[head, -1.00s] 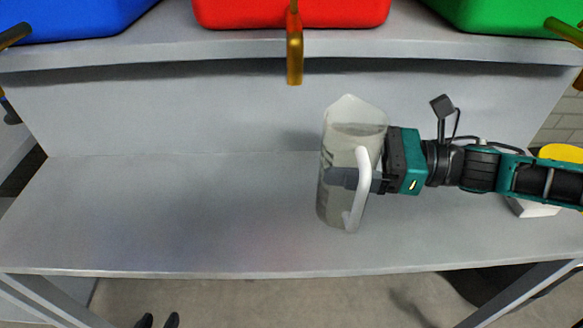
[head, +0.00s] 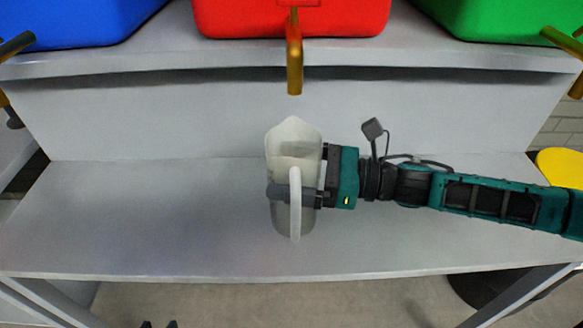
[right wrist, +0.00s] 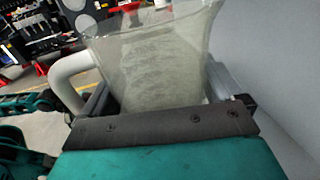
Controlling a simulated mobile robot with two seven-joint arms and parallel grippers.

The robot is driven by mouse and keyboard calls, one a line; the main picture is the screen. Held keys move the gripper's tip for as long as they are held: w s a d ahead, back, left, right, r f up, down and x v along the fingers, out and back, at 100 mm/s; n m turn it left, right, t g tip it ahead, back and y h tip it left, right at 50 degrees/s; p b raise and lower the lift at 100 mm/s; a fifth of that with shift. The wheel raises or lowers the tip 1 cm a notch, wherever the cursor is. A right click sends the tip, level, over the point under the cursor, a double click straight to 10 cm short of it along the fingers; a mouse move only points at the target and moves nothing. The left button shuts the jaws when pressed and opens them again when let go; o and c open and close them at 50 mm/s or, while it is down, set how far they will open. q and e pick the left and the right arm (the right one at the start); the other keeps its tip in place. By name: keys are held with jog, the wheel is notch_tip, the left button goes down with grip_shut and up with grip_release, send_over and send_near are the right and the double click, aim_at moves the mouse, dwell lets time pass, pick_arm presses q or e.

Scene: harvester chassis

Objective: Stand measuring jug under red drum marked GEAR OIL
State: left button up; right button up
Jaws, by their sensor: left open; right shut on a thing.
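The clear measuring jug (head: 293,140) with its white handle (head: 296,215) is roughly upright over the lower shelf, below the tap in the head view. I cannot tell whether its base touches the shelf. My right gripper (head: 292,192) is shut on the jug from the right, its fingers around the body near the handle. The jug fills much of the right wrist view (right wrist: 160,70). The red drum (head: 250,18) stands on the upper shelf, its brass tap (head: 294,68) hanging over the edge; its marking is not readable.
A blue drum (head: 70,20) and a green drum (head: 490,18) flank the red one, each with its own tap. The grey lower shelf (head: 130,215) is bare to the left of the jug. A yellow object (head: 562,167) shows at the right edge.

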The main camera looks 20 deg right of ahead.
jog(key=shift+f, duration=0.2)
jog(key=o, duration=0.8)
jog(key=shift+o, duration=0.2)
jog(key=shift+r, duration=0.15)
jog(key=shift+d, duration=0.1)
